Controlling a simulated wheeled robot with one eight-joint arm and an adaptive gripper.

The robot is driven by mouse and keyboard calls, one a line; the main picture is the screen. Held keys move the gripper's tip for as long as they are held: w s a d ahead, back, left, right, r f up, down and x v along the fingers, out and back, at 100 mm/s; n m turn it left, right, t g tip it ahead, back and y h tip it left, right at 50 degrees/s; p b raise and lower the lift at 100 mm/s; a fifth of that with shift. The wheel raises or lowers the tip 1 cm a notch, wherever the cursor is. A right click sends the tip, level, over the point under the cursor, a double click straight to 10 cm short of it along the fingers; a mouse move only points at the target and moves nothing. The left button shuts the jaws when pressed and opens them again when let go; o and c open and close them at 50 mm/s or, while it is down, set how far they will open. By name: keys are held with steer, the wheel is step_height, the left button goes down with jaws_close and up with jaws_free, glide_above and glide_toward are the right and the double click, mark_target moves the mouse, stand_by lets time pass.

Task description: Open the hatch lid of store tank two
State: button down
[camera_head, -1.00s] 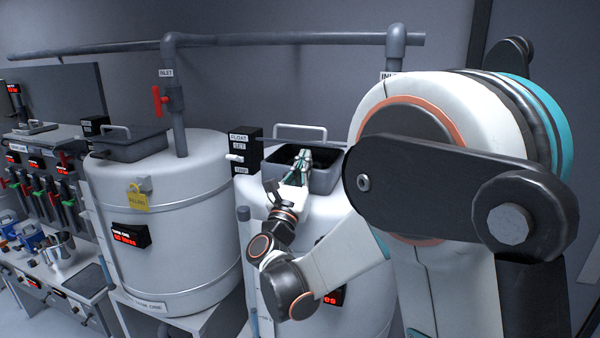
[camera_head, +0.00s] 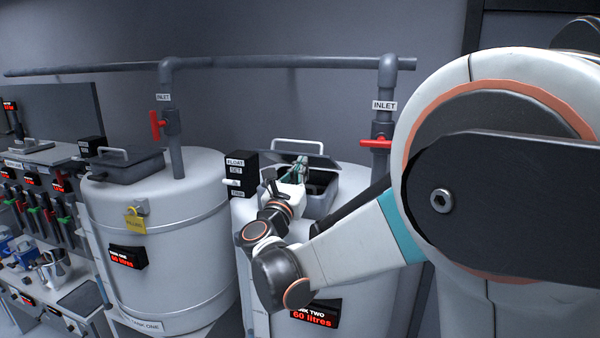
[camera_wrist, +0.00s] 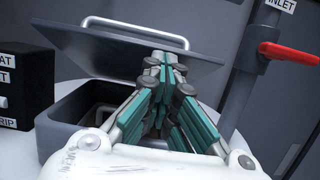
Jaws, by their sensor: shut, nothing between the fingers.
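Store tank two (camera_head: 345,270) is the white tank at centre right in the head view, partly hidden by my arm. The grey hatch lid (camera_head: 318,160) on its top is raised and tilted over an open square hatch box (camera_head: 323,202). In the wrist view the lid (camera_wrist: 105,52) shows its underside, with its pale handle (camera_wrist: 135,30) beyond the upper edge. My gripper (camera_wrist: 163,65) is shut and empty, its green-padded fingers over the box and in front of the lid's underside. It also shows in the head view (camera_head: 300,162). Whether the tips touch the lid I cannot tell.
A black float-set box (camera_head: 241,173) stands left of the hatch. A red-handled inlet valve (camera_head: 375,143) on a grey pipe stands to the right. Tank one (camera_head: 165,215), with a closed lid (camera_head: 125,165) and yellow tag, is at left.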

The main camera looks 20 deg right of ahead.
steer(key=r+g+p, duration=0.1)
steer(key=r, duration=0.1)
steer(key=w+d+r+g+y+p, duration=0.1)
steer(key=r+p, duration=0.1)
steer(key=r, duration=0.1)
steer(key=w+d+r+g+y+p, duration=0.1)
steer(key=r+p, duration=0.1)
steer(key=shift+w+r, duration=0.2)
steer(key=shift+w, duration=0.05)
steer(key=w+d+r, duration=0.5)
steer(key=w+r, duration=0.1)
steer(key=w, duration=0.1)
steer(key=shift+w+d+r, duration=0.2)
steer(key=shift+w, duration=0.1)
steer(key=shift+s+r, duration=0.1)
